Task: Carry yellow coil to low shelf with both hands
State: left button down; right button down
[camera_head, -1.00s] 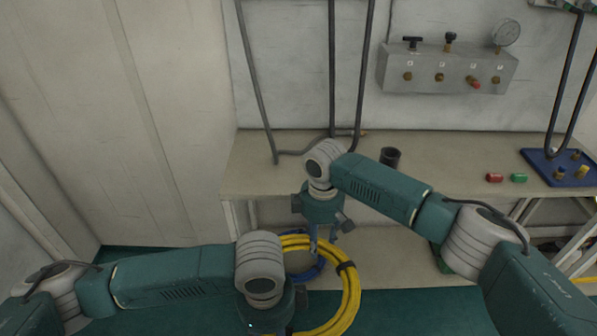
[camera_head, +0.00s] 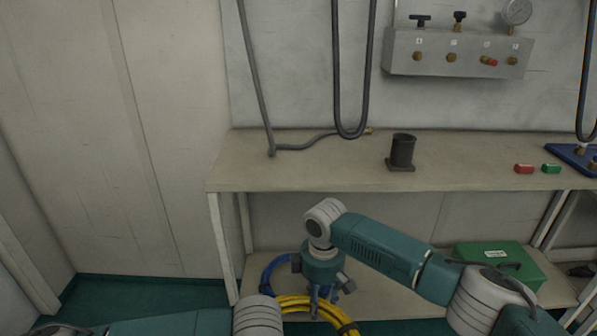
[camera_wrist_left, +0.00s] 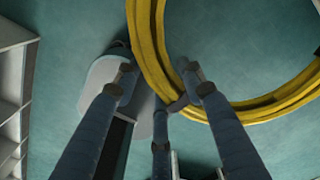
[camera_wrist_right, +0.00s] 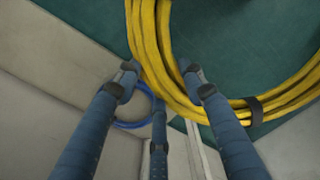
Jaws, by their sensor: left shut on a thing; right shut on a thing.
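The yellow coil (camera_head: 305,302) shows at the bottom of the head view, partly hidden by my arms. My right gripper (camera_head: 322,302) is at its far side. In the right wrist view the coil (camera_wrist_right: 165,70) passes between the fingers, which are shut on it. In the left wrist view my left gripper (camera_wrist_left: 163,92) is shut on another part of the coil (camera_wrist_left: 152,60), above the green floor. The left gripper is below the head view's edge. The low shelf (camera_head: 385,300) lies under the bench, just beyond the right gripper.
A blue coil (camera_head: 272,270) lies at the shelf's left end. A green case (camera_head: 497,262) stands at its right. The bench top (camera_head: 290,175) overhangs the shelf and carries a dark cup (camera_head: 402,152). Shelf room shows between blue coil and case.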

notch_tip(320, 180, down, 25)
jog(key=b, duration=2.3)
jog(key=shift+w, duration=0.15)
jog(key=shift+d+r, duration=0.15)
